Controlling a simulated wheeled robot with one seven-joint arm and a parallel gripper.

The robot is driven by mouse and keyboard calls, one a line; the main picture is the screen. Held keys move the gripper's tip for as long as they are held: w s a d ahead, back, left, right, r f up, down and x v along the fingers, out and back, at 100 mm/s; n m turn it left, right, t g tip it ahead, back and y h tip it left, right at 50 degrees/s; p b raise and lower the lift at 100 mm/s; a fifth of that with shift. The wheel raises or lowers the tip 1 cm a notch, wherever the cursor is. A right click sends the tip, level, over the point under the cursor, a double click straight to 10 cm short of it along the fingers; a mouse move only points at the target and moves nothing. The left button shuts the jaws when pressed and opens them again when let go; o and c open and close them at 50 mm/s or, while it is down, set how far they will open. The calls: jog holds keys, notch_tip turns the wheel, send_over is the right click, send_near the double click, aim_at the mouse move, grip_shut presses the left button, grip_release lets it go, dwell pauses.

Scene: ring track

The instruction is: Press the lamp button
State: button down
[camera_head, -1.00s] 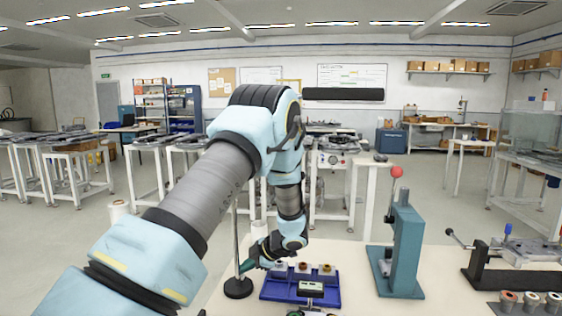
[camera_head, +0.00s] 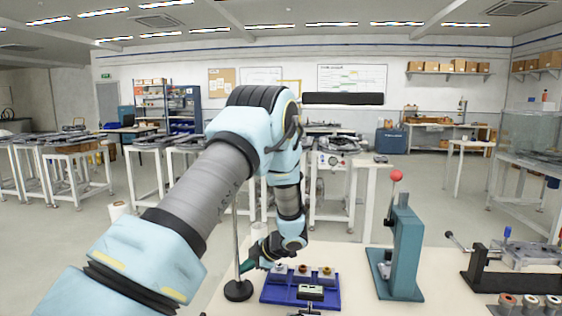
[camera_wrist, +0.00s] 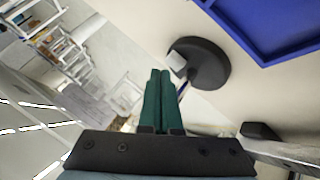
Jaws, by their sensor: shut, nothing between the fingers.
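The lamp's round black base (camera_head: 238,290) stands at the front left of the table, with a thin upright pole (camera_head: 236,240) rising behind my arm. A long black bar (camera_head: 343,98), which looks like the lamp's head, shows above. In the wrist view the black base (camera_wrist: 208,62) carries a small light-grey block (camera_wrist: 177,62), which may be the button. My gripper (camera_wrist: 159,72) is shut and empty, its green fingertips just left of and below that block in the picture; I cannot tell whether they touch. In the head view my gripper (camera_head: 250,264) is beside the pole, partly hidden.
A blue tray (camera_head: 268,298) with several small cups lies right of the base; its edge is close in the wrist view (camera_wrist: 250,45). A teal lever press (camera_head: 403,250) with a red knob stands farther right. A dark clamp fixture (camera_head: 485,268) is at the far right.

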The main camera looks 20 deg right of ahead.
jog(key=shift+r, duration=0.15)
notch_tip(320, 180, up, 6)
jog(key=p, duration=0.5)
jog(key=shift+s+d, duration=0.1)
dwell(0.5)
